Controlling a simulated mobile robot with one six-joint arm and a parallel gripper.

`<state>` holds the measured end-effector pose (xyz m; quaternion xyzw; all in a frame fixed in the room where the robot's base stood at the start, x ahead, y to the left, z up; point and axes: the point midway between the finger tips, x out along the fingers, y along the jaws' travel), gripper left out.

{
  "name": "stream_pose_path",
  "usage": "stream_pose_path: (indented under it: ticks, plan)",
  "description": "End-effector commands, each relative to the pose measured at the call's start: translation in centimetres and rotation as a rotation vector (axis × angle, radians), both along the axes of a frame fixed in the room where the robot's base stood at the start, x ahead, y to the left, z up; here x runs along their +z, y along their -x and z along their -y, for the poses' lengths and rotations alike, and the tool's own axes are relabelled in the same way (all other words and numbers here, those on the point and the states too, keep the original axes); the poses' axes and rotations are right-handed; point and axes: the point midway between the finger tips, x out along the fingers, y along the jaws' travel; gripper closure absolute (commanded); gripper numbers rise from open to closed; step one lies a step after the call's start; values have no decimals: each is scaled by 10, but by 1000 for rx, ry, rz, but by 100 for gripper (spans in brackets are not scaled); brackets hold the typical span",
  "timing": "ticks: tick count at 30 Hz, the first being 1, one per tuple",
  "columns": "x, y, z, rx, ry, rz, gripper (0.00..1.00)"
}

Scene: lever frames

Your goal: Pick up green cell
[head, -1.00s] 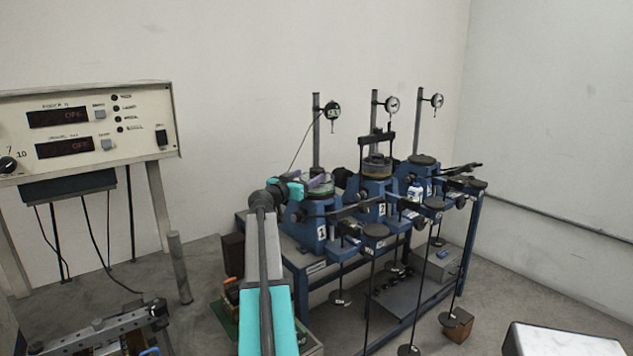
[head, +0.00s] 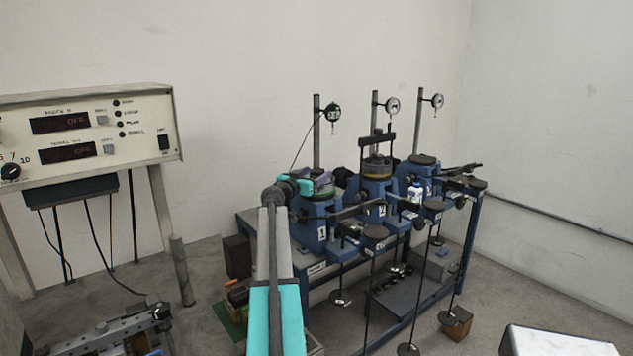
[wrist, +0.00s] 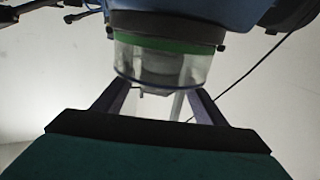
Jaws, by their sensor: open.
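The green cell (wrist: 165,45) has a clear wall and a green band, and fills the upper middle of the wrist view. It sits on the left blue loading frame, marked 1 (head: 311,228). My gripper (wrist: 160,90) is open, with one purple finger on each side of the clear wall. I cannot tell whether the fingers touch it. In the head view my gripper (head: 322,180) is at the top of frame 1 and hides most of the cell.
A dial gauge (head: 333,112) on a post stands behind frame 1. Two more blue frames stand to the right, the middle one (head: 377,195) with a yoke. Lever arms and hanging weights fill the bench front. A control panel (head: 85,125) is at left.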

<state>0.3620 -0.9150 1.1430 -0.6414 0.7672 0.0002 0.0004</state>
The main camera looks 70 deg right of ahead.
Motion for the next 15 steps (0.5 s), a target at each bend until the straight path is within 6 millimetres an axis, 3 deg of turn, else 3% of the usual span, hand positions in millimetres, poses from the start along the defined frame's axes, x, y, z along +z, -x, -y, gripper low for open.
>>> stream_pose_path:
  ticks: [6, 15]
  plan:
    - [1, 3, 16, -1, 1, 0, 35]
    - [0, 4, 16, -1, 1, 0, 35]
